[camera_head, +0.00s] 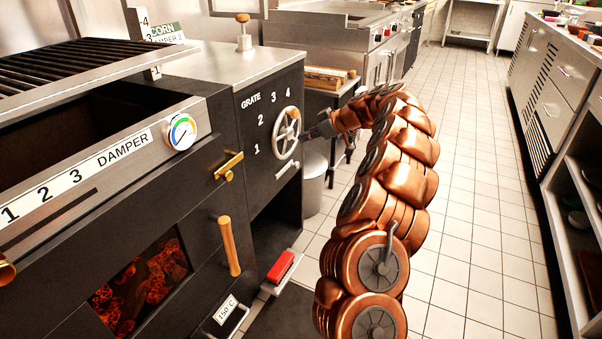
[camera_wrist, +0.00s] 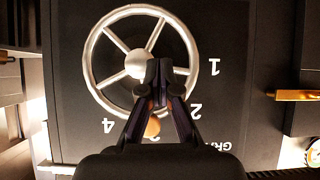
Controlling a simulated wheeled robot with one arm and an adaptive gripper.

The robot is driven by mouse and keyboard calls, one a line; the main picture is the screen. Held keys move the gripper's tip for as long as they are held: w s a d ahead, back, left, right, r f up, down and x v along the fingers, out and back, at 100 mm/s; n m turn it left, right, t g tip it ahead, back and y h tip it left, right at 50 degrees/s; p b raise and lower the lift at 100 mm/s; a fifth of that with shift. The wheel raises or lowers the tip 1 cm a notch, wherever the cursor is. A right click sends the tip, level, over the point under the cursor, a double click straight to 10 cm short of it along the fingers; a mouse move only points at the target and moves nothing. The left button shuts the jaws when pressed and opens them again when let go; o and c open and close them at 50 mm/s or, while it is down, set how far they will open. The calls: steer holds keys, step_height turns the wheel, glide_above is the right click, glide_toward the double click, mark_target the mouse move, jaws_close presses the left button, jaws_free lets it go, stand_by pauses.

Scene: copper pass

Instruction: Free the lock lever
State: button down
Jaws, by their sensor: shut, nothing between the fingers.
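A silver lever (camera_head: 287,171) sits on the black panel just below the spoked grate wheel (camera_head: 286,133); I cannot tell for sure that it is the lock lever. My gripper (camera_head: 310,132) is beside the right rim of the wheel. In the wrist view my gripper (camera_wrist: 161,66) is shut and empty, its fingertips in front of the wheel (camera_wrist: 138,65), covering part of the hub and rim. I cannot tell whether they touch it. A small orange-brown round thing (camera_wrist: 152,128) shows between the finger links.
A brass latch (camera_head: 229,166) and a wooden door handle (camera_head: 229,246) are on the oven front to the left. A red-topped pedal (camera_head: 280,267) sticks out low down. A grey bin (camera_head: 314,182) stands behind my arm. The tiled aisle (camera_head: 480,200) to the right is clear.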

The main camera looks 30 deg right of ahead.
steer(key=d+f+h+b, duration=0.1)
steer(key=d+f, duration=0.3)
steer(key=d, duration=0.2)
steer(key=shift+s+d+f+t, duration=0.15)
steer(key=shift+d+f+t, duration=0.05)
steer(key=shift+d+t, duration=0.1)
steer(key=b, duration=0.2)
glide_toward(292, 163)
steer(key=w+a, duration=0.2)
steer(key=w, duration=0.1)
steer(key=shift+w+d+f+b, duration=0.1)
steer(key=shift+w+f+b, duration=0.15)
steer(key=shift+f, duration=0.4)
steer(key=shift+w+f+b, duration=0.1)
steer(key=shift+f+b, duration=0.25)
steer(key=shift+f, duration=0.35)
steer(key=shift+f, duration=0.1)
